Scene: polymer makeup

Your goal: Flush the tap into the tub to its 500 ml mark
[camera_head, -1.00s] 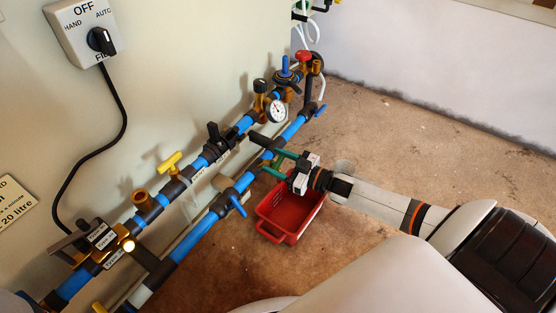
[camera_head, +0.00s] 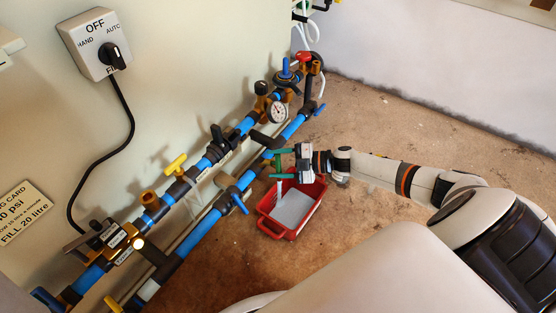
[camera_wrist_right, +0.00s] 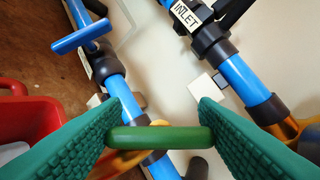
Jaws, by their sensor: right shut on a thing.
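The red tub (camera_head: 292,234) stands on the floor below the pipes in the head view, with a pale grey liquid (camera_head: 293,208) in it. A thin pale stream (camera_head: 280,188) comes down into the tub from below my right gripper (camera_head: 279,164). In the right wrist view, the green tap handle (camera_wrist_right: 160,138) lies crosswise between the green pads of my right gripper, which is shut on it. The tub's red rim (camera_wrist_right: 22,118) shows at the left of that view. I cannot read the 500 ml mark. My left gripper is out of view.
Blue pipes run along the wall, with a blue lever (camera_head: 238,200), a yellow lever (camera_head: 175,163) and a pressure gauge (camera_head: 277,112). A switch box (camera_head: 95,45) is on the wall. The brown floor right of the tub is clear.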

